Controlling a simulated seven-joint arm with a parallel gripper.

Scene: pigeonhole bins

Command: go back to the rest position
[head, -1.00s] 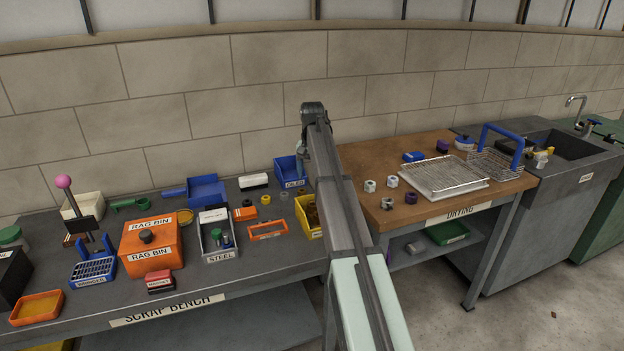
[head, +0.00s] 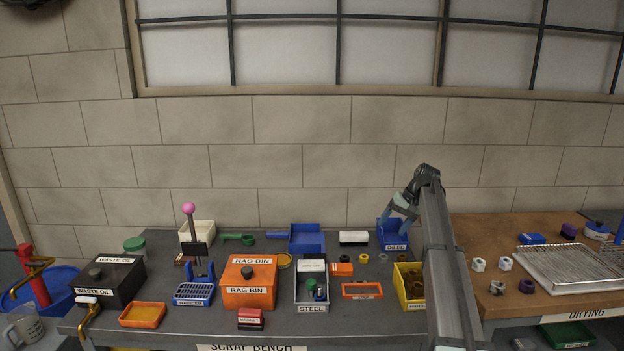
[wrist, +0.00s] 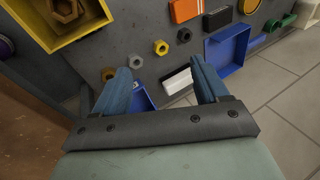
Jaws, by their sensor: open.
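My gripper (head: 398,212) is raised over the right part of the scrap bench, in front of the blue OILED bin (head: 390,240) in the head view. In the wrist view my gripper (wrist: 160,70) shows two blue fingers spread apart with nothing held between them. Part of the blue bin (wrist: 142,98) shows beside the left finger there. A black-and-white block (wrist: 178,80) lies on the bench beyond the gap between the fingers. My arm hides part of the bench's right end.
A yellow bin (head: 400,291) with brown nuts stands close to my arm. Several loose nuts, a blue dustpan (head: 307,238), a grey STEEL bin (head: 311,292) and an orange rag bin (head: 248,296) share the bench. The drying table (head: 510,295) with a wire rack (head: 570,268) is on the right.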

